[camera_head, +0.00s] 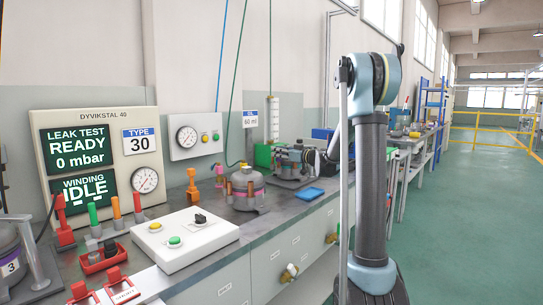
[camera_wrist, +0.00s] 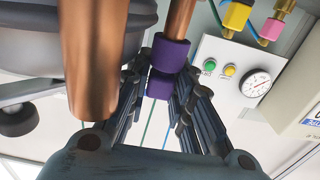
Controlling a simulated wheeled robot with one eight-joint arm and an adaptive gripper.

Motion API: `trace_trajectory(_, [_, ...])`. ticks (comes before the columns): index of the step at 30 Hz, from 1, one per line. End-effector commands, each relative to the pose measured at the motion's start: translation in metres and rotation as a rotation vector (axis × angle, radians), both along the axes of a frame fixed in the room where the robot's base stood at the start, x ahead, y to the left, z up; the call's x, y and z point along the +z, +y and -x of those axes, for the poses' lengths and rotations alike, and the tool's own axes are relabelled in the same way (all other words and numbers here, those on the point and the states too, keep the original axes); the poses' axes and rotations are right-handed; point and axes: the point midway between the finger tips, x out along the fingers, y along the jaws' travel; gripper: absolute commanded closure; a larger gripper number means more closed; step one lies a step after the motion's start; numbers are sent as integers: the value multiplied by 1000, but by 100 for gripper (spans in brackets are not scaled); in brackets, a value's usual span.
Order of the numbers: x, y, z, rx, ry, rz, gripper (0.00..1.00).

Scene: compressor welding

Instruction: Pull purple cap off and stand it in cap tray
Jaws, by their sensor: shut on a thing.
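In the wrist view, the purple cap (camera_wrist: 168,58) sits at the end of a copper tube (camera_wrist: 180,18), between my fingers. My gripper (camera_wrist: 165,75) is shut on it; the tube still reaches the cap. In the head view, my gripper (camera_head: 284,154) is small, over the far compressor (camera_head: 291,165) on the bench, and the cap cannot be made out there. A red tray (camera_head: 122,292) with a white label, only partly in view, lies at the front left; I cannot tell whether it is the cap tray.
A thick copper tube (camera_wrist: 90,60) stands close beside my gripper. Another compressor (camera_head: 245,192) with copper stubs stands nearer on the bench.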

Motion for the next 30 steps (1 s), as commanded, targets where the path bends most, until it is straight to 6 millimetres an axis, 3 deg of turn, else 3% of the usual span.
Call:
trace_trajectory(21, [7, 0, 0, 0, 0, 0, 100])
trace_trajectory(30, [23, 0, 0, 0, 0, 0, 100])
